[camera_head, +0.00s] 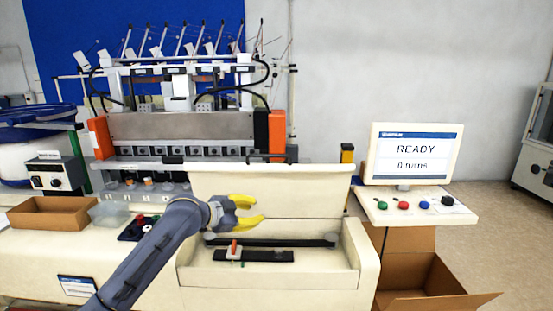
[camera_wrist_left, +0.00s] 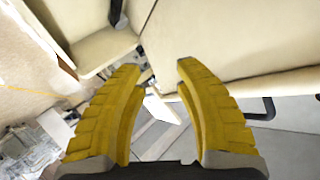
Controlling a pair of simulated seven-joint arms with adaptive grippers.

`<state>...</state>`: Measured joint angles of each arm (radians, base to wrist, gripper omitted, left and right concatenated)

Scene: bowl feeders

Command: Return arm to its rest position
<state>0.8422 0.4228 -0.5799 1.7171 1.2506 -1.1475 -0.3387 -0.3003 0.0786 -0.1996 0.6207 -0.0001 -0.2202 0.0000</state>
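My left arm comes in from the lower left in the head view. Its gripper (camera_head: 252,210) has yellow fingers and is held in front of the cream machine housing (camera_head: 270,185), above its recessed front bay. In the left wrist view the two yellow fingers (camera_wrist_left: 163,95) stand apart with nothing between them, so the gripper is open and empty. Cream panels fill the upper part of that view. My right gripper is in neither view.
A monitor (camera_head: 416,148) reading READY stands at right above a button panel (camera_head: 417,206). An open cardboard box (camera_head: 430,280) sits below it. A brown tray (camera_head: 52,213), a clear bin (camera_head: 109,213) and a bowl feeder (camera_head: 30,150) stand at left. An orange-and-black fixture (camera_head: 250,254) lies in the bay.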

